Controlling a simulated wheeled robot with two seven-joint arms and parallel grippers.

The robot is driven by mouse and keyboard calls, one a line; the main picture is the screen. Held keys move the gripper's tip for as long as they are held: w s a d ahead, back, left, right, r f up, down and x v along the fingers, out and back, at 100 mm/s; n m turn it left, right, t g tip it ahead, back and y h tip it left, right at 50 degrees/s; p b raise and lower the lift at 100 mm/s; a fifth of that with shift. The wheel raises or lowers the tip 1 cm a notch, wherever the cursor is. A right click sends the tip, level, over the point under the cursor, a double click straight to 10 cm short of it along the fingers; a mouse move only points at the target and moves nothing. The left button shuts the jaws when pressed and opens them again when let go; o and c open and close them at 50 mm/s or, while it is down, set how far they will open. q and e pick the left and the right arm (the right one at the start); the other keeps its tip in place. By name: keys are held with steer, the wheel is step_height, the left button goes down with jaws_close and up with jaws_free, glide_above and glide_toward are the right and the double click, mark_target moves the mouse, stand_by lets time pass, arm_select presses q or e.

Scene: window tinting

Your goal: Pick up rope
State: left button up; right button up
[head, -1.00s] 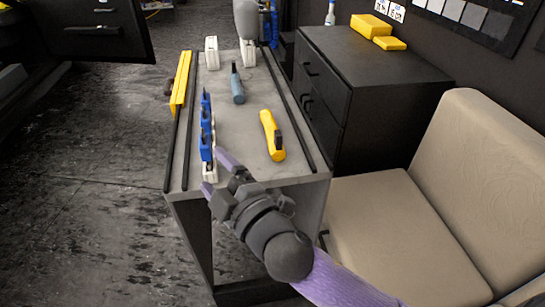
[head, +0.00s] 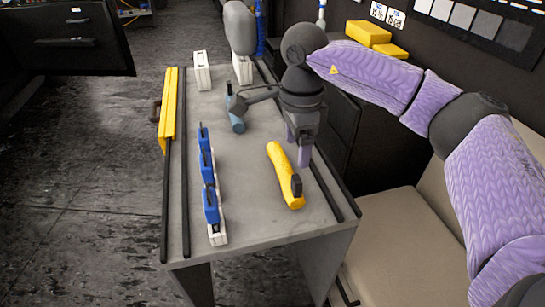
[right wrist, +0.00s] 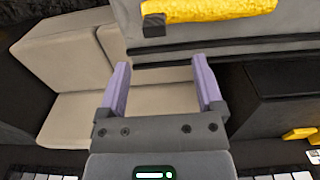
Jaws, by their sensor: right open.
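A long yellow bundle (head: 281,170) with a black piece at its near end lies on the grey cart top. It looks lumpy in the right wrist view (right wrist: 215,10) and is the most rope-like thing here, though I cannot make out strands. My right gripper (head: 299,150) points down close to the right of the bundle's far end in the head view. Its purple fingers are apart and empty (right wrist: 160,70). The bundle lies beyond the fingertips at the top of the wrist view. My left gripper is not in view.
Blue-clipped white pieces (head: 210,190) stand left of the bundle. A blue-grey tool (head: 236,118) lies behind, partly hidden by my right arm. A yellow level-like bar (head: 168,110) lines the left edge. A beige chair (head: 385,235) stands at right.

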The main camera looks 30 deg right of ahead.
mark_target(297, 178)
steer(key=f, duration=0.1)
steer(key=f+b, duration=0.1)
steer(key=f, duration=0.3)
steer(key=shift+s, duration=0.4)
step_height(297, 178, down, 4)
steer(key=shift+f+b, duration=0.1)
steer(key=shift+b, duration=0.9)
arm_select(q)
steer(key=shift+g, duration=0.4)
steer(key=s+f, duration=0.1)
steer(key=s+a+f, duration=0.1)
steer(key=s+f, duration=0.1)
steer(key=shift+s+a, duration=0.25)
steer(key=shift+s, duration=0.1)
arm_select(e)
steer(key=shift+c, duration=0.3)
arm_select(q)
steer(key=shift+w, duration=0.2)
arm_select(e)
jaws_close()
